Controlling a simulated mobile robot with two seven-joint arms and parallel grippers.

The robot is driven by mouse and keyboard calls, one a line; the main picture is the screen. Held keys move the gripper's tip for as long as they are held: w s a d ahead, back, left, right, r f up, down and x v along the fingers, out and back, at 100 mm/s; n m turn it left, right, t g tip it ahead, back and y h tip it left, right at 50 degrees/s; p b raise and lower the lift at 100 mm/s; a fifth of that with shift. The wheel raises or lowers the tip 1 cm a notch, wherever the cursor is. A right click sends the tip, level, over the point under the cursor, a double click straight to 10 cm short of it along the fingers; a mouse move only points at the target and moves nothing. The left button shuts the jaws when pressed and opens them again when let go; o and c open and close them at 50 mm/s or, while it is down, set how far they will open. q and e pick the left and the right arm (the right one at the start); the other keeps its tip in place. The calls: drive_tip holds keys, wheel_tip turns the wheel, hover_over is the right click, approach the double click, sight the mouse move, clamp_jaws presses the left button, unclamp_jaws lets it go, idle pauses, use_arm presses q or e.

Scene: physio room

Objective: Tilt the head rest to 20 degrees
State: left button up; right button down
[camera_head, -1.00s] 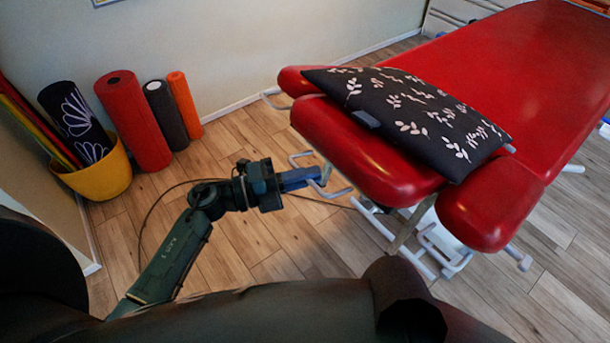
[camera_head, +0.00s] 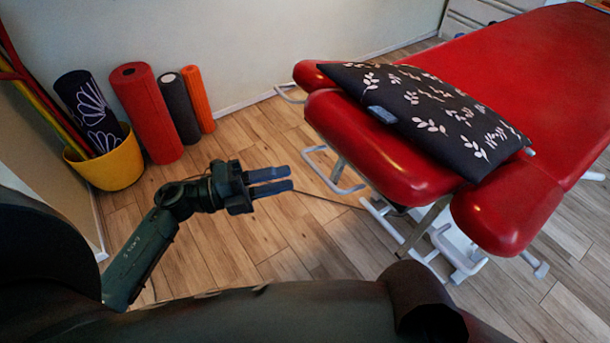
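The red head rest (camera_head: 372,156) is at the near end of the red treatment table (camera_head: 525,62). A black cushion with pale leaf prints (camera_head: 432,112) lies across the head rest and the table end. A white metal handle loop (camera_head: 333,172) hangs under the head rest's left edge. My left gripper (camera_head: 290,179) is left of that loop, apart from it, with its two blue-grey fingers parted and nothing between them. The head rest's exact angle cannot be read. My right gripper is not in view.
A yellow bin (camera_head: 108,166) with a rolled mat and poles stands at the left wall. Red (camera_head: 147,112), dark grey (camera_head: 180,108) and orange (camera_head: 198,98) rollers stand beside it. A thin cable lies on the wooden floor (camera_head: 262,228). White table legs stand under the head rest.

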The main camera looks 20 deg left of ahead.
use_arm(q)
drive_tip(key=v, duration=0.5)
drive_tip(key=shift+s+a+b, duration=0.1)
drive_tip(key=shift+b, duration=0.3)
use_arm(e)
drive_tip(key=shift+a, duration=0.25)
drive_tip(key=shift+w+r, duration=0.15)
use_arm(q)
drive_tip(key=s+d+f+n+y+p, duration=0.1)
drive_tip(key=f+n+y, duration=0.3)
drive_tip(key=n, duration=0.5)
drive_tip(key=s+d+f+n+t+y+p, duration=0.1)
drive_tip(key=s+d+f+n+y, duration=0.3)
drive_tip(key=n, duration=0.5)
drive_tip(key=s+d+f+n+y+p, duration=0.1)
drive_tip(key=s+d+f+n+y, duration=0.2)
drive_tip(key=n, duration=0.6)
drive_tip(key=shift+f+y, duration=0.85)
drive_tip(key=shift+y, duration=0.25)
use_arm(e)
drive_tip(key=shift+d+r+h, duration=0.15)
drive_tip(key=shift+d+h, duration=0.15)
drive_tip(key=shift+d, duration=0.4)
